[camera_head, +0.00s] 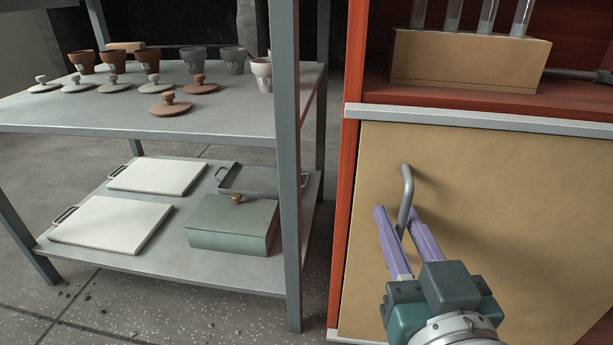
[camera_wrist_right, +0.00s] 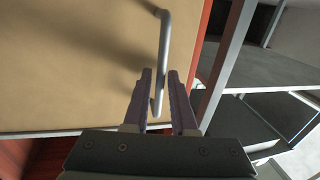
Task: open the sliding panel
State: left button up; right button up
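The sliding panel (camera_head: 520,190) is a tan board under a grey rail in the red cabinet; it also shows in the wrist view (camera_wrist_right: 70,60). Its left edge lies close to the red side post. A bent grey bar handle (camera_head: 406,190) stands near the panel's left edge; it also shows in the wrist view (camera_wrist_right: 163,50). My right gripper (camera_head: 399,212) has its two purple fingers open, one on either side of the handle's lower part. In the wrist view my right gripper (camera_wrist_right: 160,74) shows small gaps beside the bar. My left gripper is not in view.
A grey metal rack (camera_head: 288,150) stands to the left, holding pots, lids, white boards and a green box (camera_head: 232,224). On the cabinet shelf above the panel, a tan rack (camera_head: 465,62) holds several glass tubes. Floor shows between rack and cabinet.

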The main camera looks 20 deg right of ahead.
jog(key=shift+c, duration=0.4)
grip_shut()
dwell(1.0)
